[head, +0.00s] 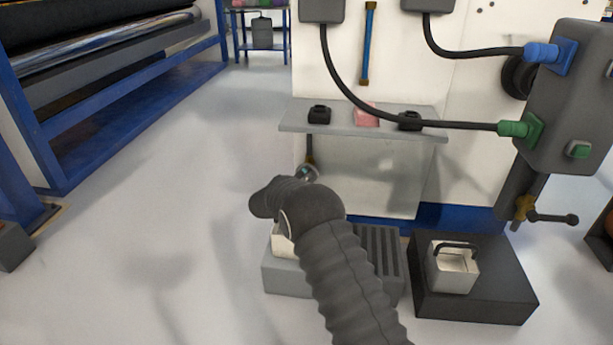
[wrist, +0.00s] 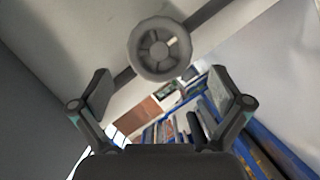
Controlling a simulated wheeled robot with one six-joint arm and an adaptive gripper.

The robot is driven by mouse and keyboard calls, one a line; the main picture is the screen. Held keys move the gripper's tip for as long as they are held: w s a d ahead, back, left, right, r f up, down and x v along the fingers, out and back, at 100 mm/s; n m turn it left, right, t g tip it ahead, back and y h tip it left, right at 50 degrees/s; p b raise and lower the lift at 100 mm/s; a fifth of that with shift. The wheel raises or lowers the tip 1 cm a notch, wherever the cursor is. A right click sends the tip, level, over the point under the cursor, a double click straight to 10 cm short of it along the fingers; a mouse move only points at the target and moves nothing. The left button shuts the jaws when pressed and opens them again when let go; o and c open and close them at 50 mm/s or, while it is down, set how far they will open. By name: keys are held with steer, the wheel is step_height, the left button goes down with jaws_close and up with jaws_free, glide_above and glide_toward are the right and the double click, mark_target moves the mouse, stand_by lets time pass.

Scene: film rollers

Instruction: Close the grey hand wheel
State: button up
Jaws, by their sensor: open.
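The grey hand wheel (wrist: 160,48) is a spoked ring with a hub. It shows in the wrist view at the top middle, on a dark pipe that runs diagonally behind it. My gripper (wrist: 162,92) is open and empty, one finger at the left and one at the right. The wheel lies ahead of the fingertips, between them across the picture, and neither finger visibly touches it. In the head view my dark ribbed arm hides the gripper; a small shiny part shows beside its end, and I cannot tell whether it is the wheel.
A grey shelf (head: 375,128) juts from the white wall above my arm. A grey ribbed box (head: 285,278) and a black platform (head: 500,290) with a small white container (head: 453,275) stand below. A grey control box (head: 570,100) with cables is at right.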

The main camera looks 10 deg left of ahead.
steer(key=shift+b+x, duration=0.35)
steer(key=shift+x, duration=2.6)
steer(key=c, duration=1)
